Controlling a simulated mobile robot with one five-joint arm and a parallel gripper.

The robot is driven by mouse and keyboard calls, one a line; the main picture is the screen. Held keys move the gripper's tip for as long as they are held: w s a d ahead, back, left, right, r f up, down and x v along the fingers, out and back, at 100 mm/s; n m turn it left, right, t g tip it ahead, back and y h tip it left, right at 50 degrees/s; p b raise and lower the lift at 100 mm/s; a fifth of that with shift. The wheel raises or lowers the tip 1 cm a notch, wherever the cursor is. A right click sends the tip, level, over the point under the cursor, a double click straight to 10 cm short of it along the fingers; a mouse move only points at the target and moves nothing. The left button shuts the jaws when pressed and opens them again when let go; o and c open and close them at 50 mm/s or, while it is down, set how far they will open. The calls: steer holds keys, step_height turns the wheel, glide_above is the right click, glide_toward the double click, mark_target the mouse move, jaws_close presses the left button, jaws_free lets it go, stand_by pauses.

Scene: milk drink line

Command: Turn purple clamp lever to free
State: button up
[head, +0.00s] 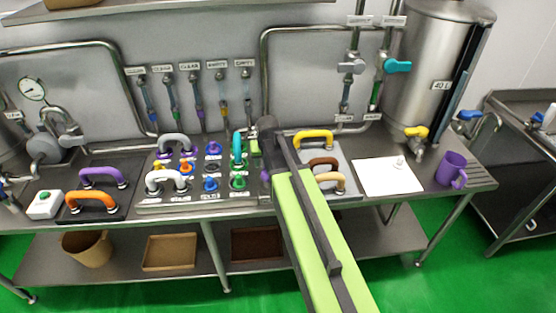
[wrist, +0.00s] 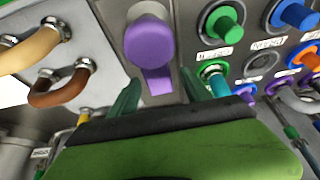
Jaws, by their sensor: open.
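The purple clamp lever (wrist: 150,42) shows in the wrist view at top centre. It has a rounded purple head and a flat purple part (wrist: 158,82) running down from it over a grey metal strip. My gripper (wrist: 160,92) is open, with one green finger on each side of the flat part. I see no finger touching it, and the depth between them is hard to tell. In the head view a small purple patch of the lever (head: 265,177) shows at the left edge of my arm, which hides most of that spot.
Left of my arm stands a panel (head: 150,209) with coloured knobs and grey handles. To the right, a plate (head: 348,180) carries yellow, brown and tan handles. Farther right are a white sheet (head: 385,178), a purple mug (head: 451,170) and a steel tank (head: 425,70).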

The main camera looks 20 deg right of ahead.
steer(key=shift+d+r, duration=0.1)
steer(key=shift+r, duration=0.2)
steer(key=p+v, duration=1.6)
steer(key=v, duration=0.1)
steer(key=shift+s+f, duration=0.15)
steer(key=shift+s, duration=0.05)
steer(key=s+a+f+b, duration=0.1)
steer(key=a+f+b, duration=0.1)
steer(key=f+b, duration=0.45)
steer(key=s+a+f+b, duration=0.2)
steer(key=f+b, duration=0.4)
steer(key=f, duration=0.1)
steer(key=s+a+f+n+g+y+b, duration=0.1)
steer(key=s+a+f+n+g+b, duration=0.1)
steer(key=s, duration=0.6)
steer(key=shift+s+a+f+g, duration=0.2)
steer(key=shift+a+f+g, duration=0.35)
steer(key=shift+g, duration=0.55)
